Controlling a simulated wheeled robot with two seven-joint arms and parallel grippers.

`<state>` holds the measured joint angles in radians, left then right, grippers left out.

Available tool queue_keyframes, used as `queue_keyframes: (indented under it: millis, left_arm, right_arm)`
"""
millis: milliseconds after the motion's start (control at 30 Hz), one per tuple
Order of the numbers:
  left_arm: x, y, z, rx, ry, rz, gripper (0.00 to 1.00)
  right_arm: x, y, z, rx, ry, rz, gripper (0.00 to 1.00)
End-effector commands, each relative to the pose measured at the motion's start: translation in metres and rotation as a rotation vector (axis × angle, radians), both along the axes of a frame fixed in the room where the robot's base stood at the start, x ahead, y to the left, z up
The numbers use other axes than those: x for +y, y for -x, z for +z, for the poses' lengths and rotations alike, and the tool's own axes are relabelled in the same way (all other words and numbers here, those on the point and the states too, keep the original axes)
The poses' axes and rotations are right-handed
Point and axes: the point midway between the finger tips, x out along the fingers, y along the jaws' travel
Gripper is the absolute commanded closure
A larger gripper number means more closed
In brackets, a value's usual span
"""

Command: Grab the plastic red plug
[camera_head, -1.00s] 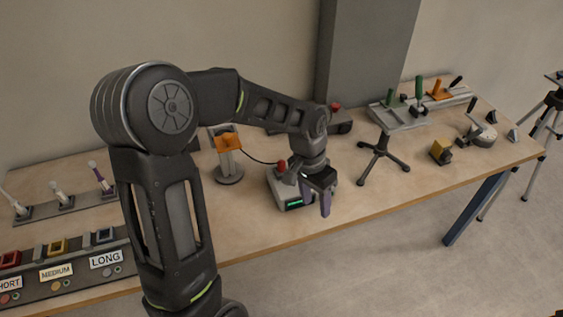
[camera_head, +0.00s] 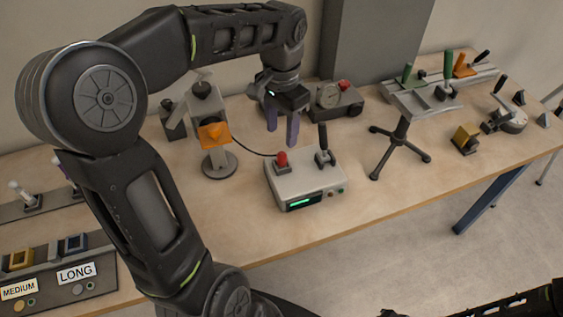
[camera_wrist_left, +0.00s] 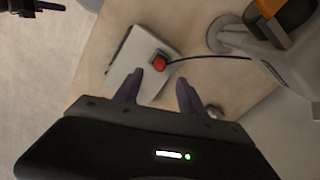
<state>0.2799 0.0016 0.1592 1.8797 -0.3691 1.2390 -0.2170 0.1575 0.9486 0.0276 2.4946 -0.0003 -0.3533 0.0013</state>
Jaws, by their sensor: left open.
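The red plug (camera_head: 282,159) stands upright on the back left of a light grey box (camera_head: 308,189) with a green display, and a black cable runs from it to the orange-topped stand. In the left wrist view, the red plug (camera_wrist_left: 159,63) lies beyond the fingertips, between their lines, nearer the left finger. My left gripper (camera_head: 282,143) is open and empty, pointing down above and behind the box, apart from the plug. Its purple fingers (camera_wrist_left: 160,88) also show in the left wrist view. My right gripper is not clearly visible in the head view.
A black lever (camera_head: 323,147) rises from the box beside the plug. The orange-topped stand (camera_head: 216,148) is to the left. A gauge device with a red knob (camera_head: 334,97) is behind. A black tripod stand (camera_head: 401,142) is to the right. The table front is clear.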

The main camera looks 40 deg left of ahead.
Motion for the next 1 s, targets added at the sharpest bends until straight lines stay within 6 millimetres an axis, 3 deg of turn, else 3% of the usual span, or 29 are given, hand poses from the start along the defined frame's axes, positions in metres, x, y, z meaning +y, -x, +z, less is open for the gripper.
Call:
queue_keyframes:
  millis: [33,433,700,1000]
  left_arm:
    - [0.0,0.0,-0.008,0.0,0.0,0.0,0.52]
    - [0.0,0.0,-0.008,0.0,0.0,0.0,0.52]
    - [0.0,0.0,-0.032,0.0,0.001,0.001,0.52]
    - [0.0,0.0,-0.034,-0.001,0.001,0.0,0.52]
  right_arm:
    - [0.0,0.0,-0.008,-0.002,-0.001,0.0,1.0]
    - [0.0,-0.001,-0.006,-0.003,-0.001,0.0,1.0]
    - [0.0,-0.001,-0.005,-0.003,-0.002,0.0,1.0]
    - [0.0,-0.001,-0.005,-0.003,-0.001,0.0,1.0]
